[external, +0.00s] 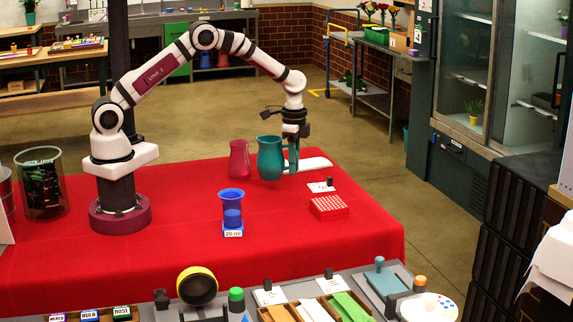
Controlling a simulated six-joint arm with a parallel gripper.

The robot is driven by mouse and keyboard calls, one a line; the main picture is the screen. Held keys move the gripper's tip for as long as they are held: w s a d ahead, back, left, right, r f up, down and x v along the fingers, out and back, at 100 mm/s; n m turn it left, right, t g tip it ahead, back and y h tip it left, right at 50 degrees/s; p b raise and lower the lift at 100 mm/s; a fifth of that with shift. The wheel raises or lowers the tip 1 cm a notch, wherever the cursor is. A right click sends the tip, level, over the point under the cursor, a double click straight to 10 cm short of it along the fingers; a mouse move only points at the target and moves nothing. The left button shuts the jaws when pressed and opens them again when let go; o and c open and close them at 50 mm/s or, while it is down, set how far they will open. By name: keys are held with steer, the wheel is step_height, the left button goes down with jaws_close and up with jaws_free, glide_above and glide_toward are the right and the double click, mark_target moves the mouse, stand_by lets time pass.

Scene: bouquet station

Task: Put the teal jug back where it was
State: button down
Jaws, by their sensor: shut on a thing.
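The teal jug (270,158) is upright near the back right of the red table, its handle toward the right. My gripper (292,160) is at the jug's handle side and is shut on it. The jug's base looks close to the table; I cannot tell whether it touches. A white flat piece (313,164) shows just right of the gripper, partly behind it.
A crimson jug (239,158) stands close on the left of the teal jug. A blue vessel (231,208) with a "20 ml" label stands in front. A red rack (328,207) and a small card with a dark piece (321,187) are at the right. The red cloth (170,255) is clear at front left.

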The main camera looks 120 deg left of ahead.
steer(key=d+r+n, duration=0.5)
steer(key=r+n, duration=0.1)
steer(key=n, duration=0.1)
steer(key=shift+n, duration=0.4)
steer(key=f, duration=0.8)
steer(key=shift+s+d+f, duration=0.35)
steer(key=shift+f, duration=0.35)
steer(key=shift+f, duration=0.15)
steer(key=c, duration=0.9)
jaws_free()
steer(key=shift+o, duration=0.2)
